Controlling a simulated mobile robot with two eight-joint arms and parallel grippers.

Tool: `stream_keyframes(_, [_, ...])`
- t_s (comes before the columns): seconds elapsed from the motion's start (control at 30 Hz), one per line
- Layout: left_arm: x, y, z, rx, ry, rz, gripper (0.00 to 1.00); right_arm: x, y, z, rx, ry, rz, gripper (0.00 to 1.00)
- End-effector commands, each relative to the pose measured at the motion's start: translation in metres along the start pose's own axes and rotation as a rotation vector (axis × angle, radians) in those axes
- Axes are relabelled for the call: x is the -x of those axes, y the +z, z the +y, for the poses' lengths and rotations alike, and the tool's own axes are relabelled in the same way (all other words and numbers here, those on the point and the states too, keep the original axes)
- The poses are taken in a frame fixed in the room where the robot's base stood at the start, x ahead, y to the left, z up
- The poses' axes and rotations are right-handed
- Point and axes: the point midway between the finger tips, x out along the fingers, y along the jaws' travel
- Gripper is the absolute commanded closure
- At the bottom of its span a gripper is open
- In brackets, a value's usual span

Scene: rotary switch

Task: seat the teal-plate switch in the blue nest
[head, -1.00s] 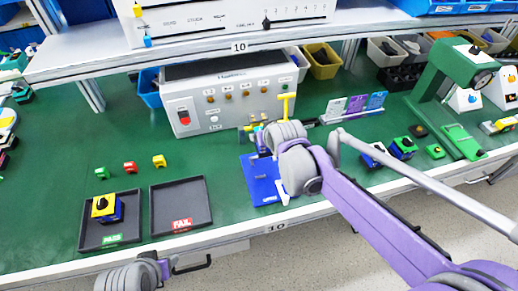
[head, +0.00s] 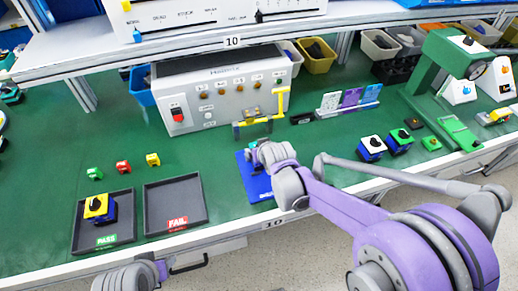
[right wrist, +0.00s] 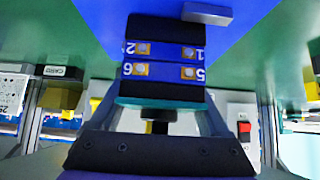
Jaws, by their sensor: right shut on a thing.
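The teal-plate switch shows in the right wrist view as a dark and blue body (right wrist: 162,60) with numbered labels and a teal plate edge (right wrist: 160,103). My right gripper (right wrist: 158,122) is shut on it, with a finger on each side of its dark knob. The blue nest (head: 262,188) lies near the table's front edge in the head view, partly hidden by my right arm. Its blue surface (right wrist: 250,50) lies behind the switch in the right wrist view. I cannot tell whether the switch touches it. My left gripper is at the lower left, its fingers not discernible.
A PASS tray (head: 122,232) holding a yellow-plate switch (head: 97,209) and an empty FAIL tray (head: 152,224) stand left of the nest. A grey control box (head: 215,92) stands behind. Other switches (head: 371,147) and a green press (head: 440,75) are on the right.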

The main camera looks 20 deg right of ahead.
Motion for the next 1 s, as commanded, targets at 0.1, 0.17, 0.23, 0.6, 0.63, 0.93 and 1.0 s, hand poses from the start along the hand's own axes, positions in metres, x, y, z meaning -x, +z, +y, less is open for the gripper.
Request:
stream_keyframes(0.1, [-0.001,0.001,0.000,0.000,0.000,0.000,0.47,-0.001,0.001,0.000,0.000,0.000,0.000,0.90])
stream_keyframes(0.17, [-0.003,0.002,0.000,0.000,0.000,-0.001,0.47,-0.002,0.002,0.000,0.000,0.000,0.000,0.90])
stream_keyframes(0.23, [-0.002,0.001,0.000,0.000,0.000,-0.001,0.47,-0.002,0.002,0.000,0.000,0.000,0.000,0.11])
stream_keyframes(0.6, [0.001,0.000,0.000,0.000,0.000,0.000,0.47,0.001,-0.001,0.000,0.000,0.000,0.000,0.00])
stream_keyframes(0.63, [0.001,-0.001,0.000,0.000,0.000,0.000,0.47,0.003,-0.002,0.000,0.000,0.000,0.000,0.00])
stream_keyframes(0.93, [0.007,-0.005,0.000,0.000,0.000,0.003,0.47,0.053,-0.001,0.000,0.000,0.000,0.000,0.00])
stream_keyframes(1.0, [0.009,-0.006,0.000,0.000,0.000,0.003,0.47,0.067,-0.001,0.000,0.000,0.000,0.000,0.00])
